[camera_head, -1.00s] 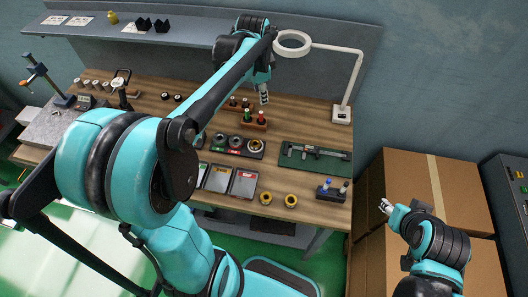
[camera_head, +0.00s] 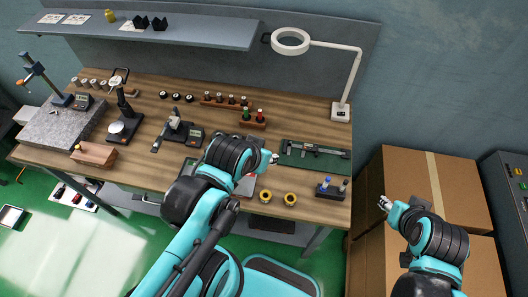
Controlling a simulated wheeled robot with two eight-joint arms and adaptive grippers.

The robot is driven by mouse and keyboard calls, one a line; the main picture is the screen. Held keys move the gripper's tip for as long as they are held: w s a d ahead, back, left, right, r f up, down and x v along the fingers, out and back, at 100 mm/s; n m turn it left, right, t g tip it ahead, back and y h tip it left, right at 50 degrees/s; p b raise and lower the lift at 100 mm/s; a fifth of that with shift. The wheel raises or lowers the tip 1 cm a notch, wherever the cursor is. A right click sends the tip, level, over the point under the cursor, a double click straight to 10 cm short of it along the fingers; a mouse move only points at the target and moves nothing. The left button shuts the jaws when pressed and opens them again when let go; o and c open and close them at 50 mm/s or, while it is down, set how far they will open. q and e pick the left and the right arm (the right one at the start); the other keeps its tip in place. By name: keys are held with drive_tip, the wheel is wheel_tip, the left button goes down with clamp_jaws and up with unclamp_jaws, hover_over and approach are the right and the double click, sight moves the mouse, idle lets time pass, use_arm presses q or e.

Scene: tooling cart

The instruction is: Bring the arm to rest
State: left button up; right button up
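My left arm reaches up from the bottom middle over the front of the workbench (camera_head: 130,170). Its gripper (camera_head: 273,158) is small in view near the left end of the green caliper mat (camera_head: 330,168); I cannot tell if it is open or shut. The arm hides the middle of the bench, including most of the trays there. My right gripper (camera_head: 385,203) points left in front of the cardboard boxes (camera_head: 440,180); its fingers are too small to read. I see nothing clearly held by either gripper.
A ring lamp (camera_head: 345,80) stands at the bench's back right. Two yellow rings (camera_head: 290,198) and a small bottle holder (camera_head: 330,190) lie near the front edge. Gauges and a granite plate (camera_head: 60,125) fill the left end. A shelf (camera_head: 200,30) runs along the wall.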

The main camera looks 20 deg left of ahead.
wheel_tip(320, 180, down, 14)
drive_tip(key=b, duration=1.4)
